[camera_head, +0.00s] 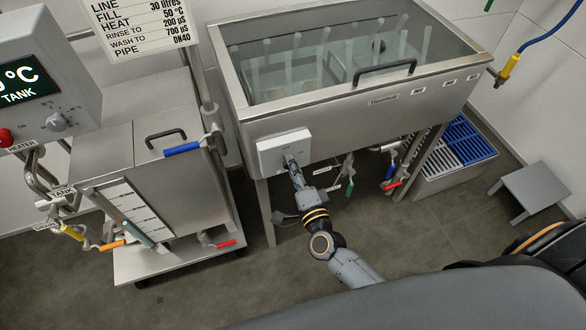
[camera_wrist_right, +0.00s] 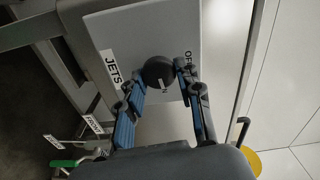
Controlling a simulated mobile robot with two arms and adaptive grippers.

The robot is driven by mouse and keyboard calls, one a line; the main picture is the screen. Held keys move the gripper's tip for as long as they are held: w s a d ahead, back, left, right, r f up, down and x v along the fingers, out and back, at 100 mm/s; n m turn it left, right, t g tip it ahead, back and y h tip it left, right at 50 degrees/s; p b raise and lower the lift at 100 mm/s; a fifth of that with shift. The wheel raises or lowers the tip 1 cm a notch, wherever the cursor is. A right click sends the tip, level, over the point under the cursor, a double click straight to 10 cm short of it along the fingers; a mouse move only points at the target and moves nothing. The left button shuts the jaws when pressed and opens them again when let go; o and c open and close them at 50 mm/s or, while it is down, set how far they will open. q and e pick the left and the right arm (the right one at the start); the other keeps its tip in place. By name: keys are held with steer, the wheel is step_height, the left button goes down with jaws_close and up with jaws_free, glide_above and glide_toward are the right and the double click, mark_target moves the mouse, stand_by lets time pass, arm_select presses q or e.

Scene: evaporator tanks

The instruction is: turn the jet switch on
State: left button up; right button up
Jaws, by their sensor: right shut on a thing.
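The jet switch is a round black knob (camera_wrist_right: 158,72) on a pale box (camera_head: 270,155) on the front of the steel tank. In the wrist view the box (camera_wrist_right: 128,28) bears a "JETS" label and, right of the knob, a partly hidden "OFF" label. A small white mark shows on the knob; its exact setting is hard to tell. My right gripper (camera_head: 290,162) reaches the box in the head view. In the wrist view its blue-padded fingers (camera_wrist_right: 161,88) lie on either side of the knob and are shut on it. My left gripper is out of view.
The glass-topped tank (camera_head: 330,110) has a handle on its lid. Pipes and coloured valve levers (camera_head: 392,183) hang below. A steel cart (camera_head: 165,185) stands left, with a heater panel (camera_head: 50,85) above. A stool (camera_head: 535,190) is at right. Floor in front is clear.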

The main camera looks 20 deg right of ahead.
steer(key=shift+m, duration=0.6)
steer(key=o, duration=1.1)
steer(key=shift+o, duration=0.2)
steer(key=s, duration=1.2)
steer(key=shift+d, duration=0.2)
